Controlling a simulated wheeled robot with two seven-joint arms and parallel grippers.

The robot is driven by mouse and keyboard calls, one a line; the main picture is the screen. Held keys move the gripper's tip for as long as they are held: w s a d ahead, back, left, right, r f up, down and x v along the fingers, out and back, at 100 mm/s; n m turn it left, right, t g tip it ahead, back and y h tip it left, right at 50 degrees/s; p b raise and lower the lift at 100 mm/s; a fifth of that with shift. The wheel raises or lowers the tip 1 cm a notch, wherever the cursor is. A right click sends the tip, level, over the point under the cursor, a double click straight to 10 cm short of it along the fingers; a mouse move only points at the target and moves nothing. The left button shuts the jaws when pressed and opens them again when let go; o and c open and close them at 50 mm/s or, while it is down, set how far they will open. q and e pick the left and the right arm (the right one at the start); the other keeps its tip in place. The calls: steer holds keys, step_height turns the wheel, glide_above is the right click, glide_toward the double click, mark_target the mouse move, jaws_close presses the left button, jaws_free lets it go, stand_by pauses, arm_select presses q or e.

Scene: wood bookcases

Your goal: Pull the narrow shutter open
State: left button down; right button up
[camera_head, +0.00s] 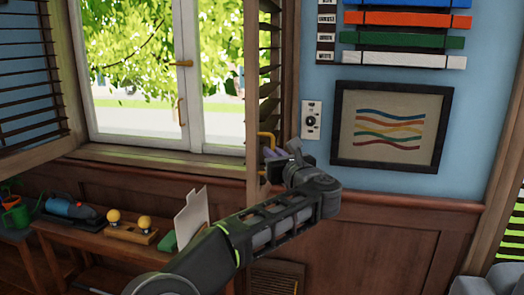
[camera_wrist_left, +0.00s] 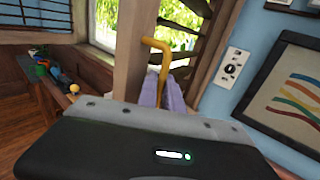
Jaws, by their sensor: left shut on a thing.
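The narrow shutter (camera_head: 252,70) is a wooden frame with dark slats, right of the window. It stands angled out from the wall, seen nearly edge-on. Its yellow handle (camera_head: 266,136) is on the frame's lower part. My left gripper (camera_head: 272,155) is at this handle, its purple fingers shut on it. The left wrist view shows the handle (camera_wrist_left: 156,48) rising from between the fingers (camera_wrist_left: 170,92), beside the shutter frame (camera_wrist_left: 130,55). The gripper body hides the handle's lower part. My right gripper is not in view.
A wide slatted shutter (camera_head: 30,85) stands open at the left. The window (camera_head: 160,75) is between the shutters. A low bench (camera_head: 95,237) with tools stands below. A switch plate (camera_head: 312,120) and framed picture (camera_head: 390,127) are on the wall at the right.

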arm_select(q)
steer(key=shift+a+r, duration=0.2)
steer(key=shift+r, duration=0.1)
steer(key=c, duration=1.9)
jaws_free()
steer(key=shift+c, duration=0.2)
steer(key=o, duration=0.3)
steer(key=shift+w+d+f, duration=0.1)
steer(key=shift+w+f, duration=0.1)
steer(key=shift+w, duration=0.05)
steer(key=shift+o, duration=0.7)
steer(key=shift+s, duration=0.1)
steer(key=b+v, duration=0.3)
steer(key=v, duration=0.4)
steer(key=shift+s+d, duration=0.25)
steer(key=shift+s, duration=0.1)
